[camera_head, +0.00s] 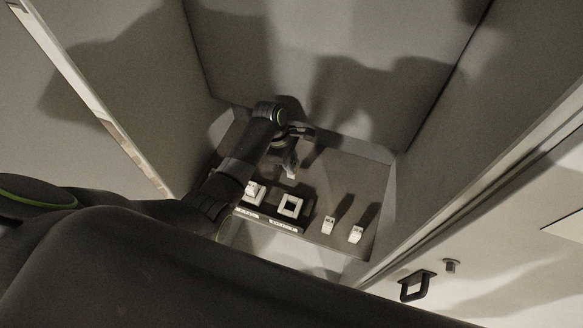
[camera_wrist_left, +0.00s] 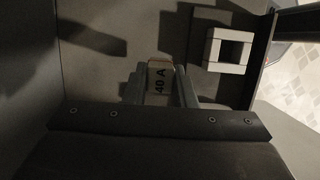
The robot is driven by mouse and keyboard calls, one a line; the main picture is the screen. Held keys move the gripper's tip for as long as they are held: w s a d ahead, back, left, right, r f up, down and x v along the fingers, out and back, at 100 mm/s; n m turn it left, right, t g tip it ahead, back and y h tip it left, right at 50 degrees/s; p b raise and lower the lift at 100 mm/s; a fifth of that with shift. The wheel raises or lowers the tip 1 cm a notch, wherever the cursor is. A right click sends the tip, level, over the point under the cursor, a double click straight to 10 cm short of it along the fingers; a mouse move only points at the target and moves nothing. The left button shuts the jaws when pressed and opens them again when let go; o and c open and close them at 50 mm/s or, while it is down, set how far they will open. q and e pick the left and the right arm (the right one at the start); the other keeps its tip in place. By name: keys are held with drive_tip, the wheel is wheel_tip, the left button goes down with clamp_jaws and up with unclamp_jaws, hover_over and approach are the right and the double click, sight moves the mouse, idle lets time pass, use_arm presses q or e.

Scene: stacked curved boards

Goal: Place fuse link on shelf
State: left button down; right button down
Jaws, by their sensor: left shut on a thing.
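My left gripper (camera_head: 291,168) reaches over the dark shelf (camera_head: 345,190) inside the cabinet. In the head view only a small light end of the fuse link (camera_head: 291,177) shows below the fingers. It looks held above the shelf surface; the exact gap cannot be told. Two small white pieces (camera_head: 328,225) (camera_head: 356,234) with dark marks stand at the shelf's right front. My right gripper is not in view.
A white square frame (camera_head: 290,206) sits near the shelf's front edge, and another white holder (camera_head: 252,192) is partly behind my left arm. Labels (camera_head: 285,227) run along the front edge. Cabinet walls close in both sides. A dark handle (camera_head: 417,285) is at lower right.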

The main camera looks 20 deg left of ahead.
use_arm(q)
wheel_tip(320, 180, down, 2)
drive_tip(key=shift+f, duration=0.65)
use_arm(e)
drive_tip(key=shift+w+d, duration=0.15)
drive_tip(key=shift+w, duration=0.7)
use_arm(q)
drive_tip(key=shift+f, duration=0.15)
drive_tip(key=c, duration=1.2)
unclamp_jaws()
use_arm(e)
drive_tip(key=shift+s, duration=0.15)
